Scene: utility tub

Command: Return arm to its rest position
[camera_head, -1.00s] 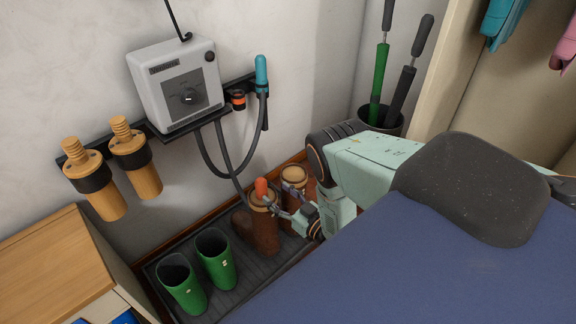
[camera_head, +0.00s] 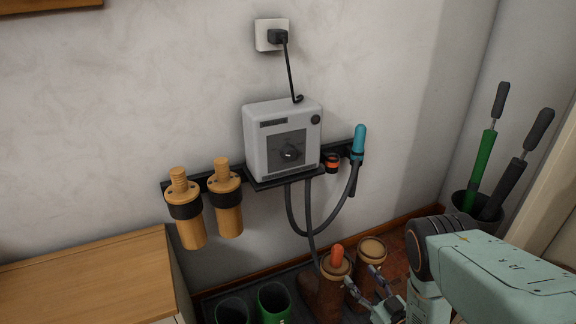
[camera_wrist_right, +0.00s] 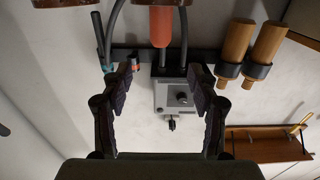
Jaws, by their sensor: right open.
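My right arm (camera_head: 490,275) comes in from the lower right of the head view. My right gripper (camera_head: 362,277) is open and empty, in front of the two brown boots. An orange-red piece (camera_head: 337,256) stands upright in the top of the left brown boot (camera_head: 327,290). The other brown boot (camera_head: 371,250) is beside it. In the right wrist view my open fingers (camera_wrist_right: 160,75) frame the wall unit, and the orange-red piece (camera_wrist_right: 161,28) shows above, clear of them. My left gripper is not in view.
A grey box with a dial (camera_head: 280,145) is on the wall shelf, with hoses hanging below. Two wooden-handled holders (camera_head: 228,215) hang left of it. Green boots (camera_head: 272,302) stand on the floor tray. A bin with handled tools (camera_head: 478,210) is at right. A wooden cabinet (camera_head: 95,280) is at left.

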